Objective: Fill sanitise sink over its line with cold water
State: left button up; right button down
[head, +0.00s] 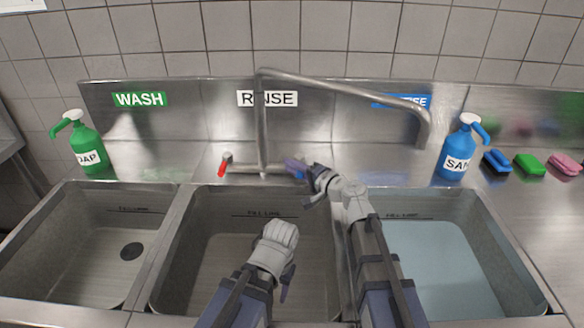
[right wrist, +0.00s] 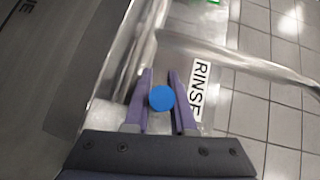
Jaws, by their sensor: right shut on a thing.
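The sanitise sink (head: 520,285), at the right in the head view, holds pale blue water (head: 440,265). Its fill line (head: 402,216) shows on the back wall, just above the water's far edge. The spout (head: 340,88) is swung right, its end (head: 423,130) over the back of this sink; I see no clear stream. My right gripper (head: 302,170) is shut on the blue cold tap handle (right wrist: 161,98), which sits between its fingers in the right wrist view. The red hot handle (head: 223,168) is free. My left gripper (head: 287,284) hangs over the rinse sink, fingers mostly hidden.
The wash sink (head: 75,260) and rinse sink (head: 205,235) look empty. A green soap bottle (head: 86,148) stands at the left. A blue sanitiser bottle (head: 458,150) and several sponges (head: 529,163) sit at the right on the steel ledge.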

jog(key=shift+d+n+g+y, duration=0.3)
jog(key=shift+n+g+y, duration=0.2)
jog(key=shift+n+g, duration=0.1)
jog(key=shift+d+n+g+y, duration=0.25)
jog(key=shift+n+g+y, duration=0.25)
jog(key=shift+g, duration=0.1)
jog(key=shift+s+d+n+g+y, duration=0.15)
jog(key=shift+n+g+y, duration=0.2)
jog(key=shift+g, duration=0.2)
jog(key=shift+s+d+n+g+y, duration=0.1)
jog(key=shift+n+g+y, duration=0.15)
jog(key=shift+n+g, duration=0.25)
jog(key=c, duration=1)
grip_release()
jog(key=p+v, duration=0.1)
jog(key=v, duration=0.6)
jog(key=shift+s+d, duration=0.2)
jog(key=shift+d, duration=0.15)
